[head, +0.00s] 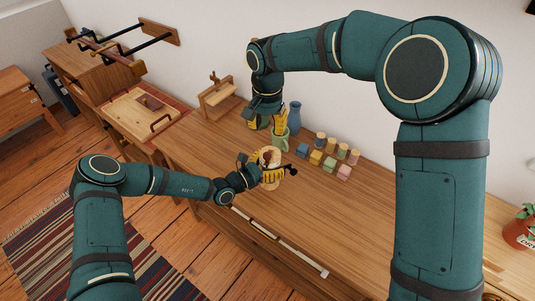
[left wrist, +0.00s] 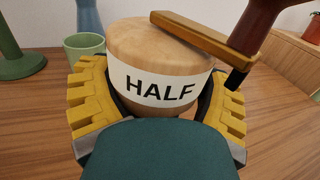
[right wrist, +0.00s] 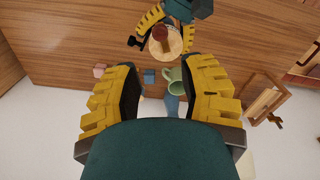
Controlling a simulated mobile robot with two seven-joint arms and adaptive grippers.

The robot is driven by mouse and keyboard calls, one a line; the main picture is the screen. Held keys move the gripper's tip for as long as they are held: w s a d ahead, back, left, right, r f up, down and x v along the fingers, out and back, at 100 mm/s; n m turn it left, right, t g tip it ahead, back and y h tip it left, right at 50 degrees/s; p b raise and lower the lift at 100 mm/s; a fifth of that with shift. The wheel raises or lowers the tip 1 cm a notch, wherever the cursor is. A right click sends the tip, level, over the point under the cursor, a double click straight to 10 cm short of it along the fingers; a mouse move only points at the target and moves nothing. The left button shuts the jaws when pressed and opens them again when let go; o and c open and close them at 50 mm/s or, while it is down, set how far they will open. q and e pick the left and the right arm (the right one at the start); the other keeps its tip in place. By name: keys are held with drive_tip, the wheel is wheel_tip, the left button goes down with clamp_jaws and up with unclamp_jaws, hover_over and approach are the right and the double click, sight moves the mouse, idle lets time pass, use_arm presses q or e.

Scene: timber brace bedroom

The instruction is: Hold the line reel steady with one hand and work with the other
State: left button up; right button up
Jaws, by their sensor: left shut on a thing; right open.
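The line reel is a pale wooden drum (left wrist: 150,40) with a white band reading HALF. A crank with a flat wooden arm (left wrist: 205,36) and a dark red-brown knob (left wrist: 255,22) sits on its top. My left gripper (head: 270,174) is shut around the drum's sides, with a yellow finger on each side. The drum is upright near the table's front edge. It also shows from above in the right wrist view (right wrist: 157,49). My right gripper (right wrist: 160,75) is open and empty, pointing down above the table behind the reel, near a green mug.
The green mug (head: 281,142) and a blue vase (head: 294,116) stand behind the reel. Several coloured blocks (head: 316,157) and small jars (head: 343,151) sit to its right. A wooden stand (head: 217,100) is at the left. The table's right part (head: 350,225) is clear.

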sight(267, 154)
wheel_tip(267, 154, down, 12)
drive_tip(key=shift+r, duration=0.15)
idle(0.3)
clamp_jaws()
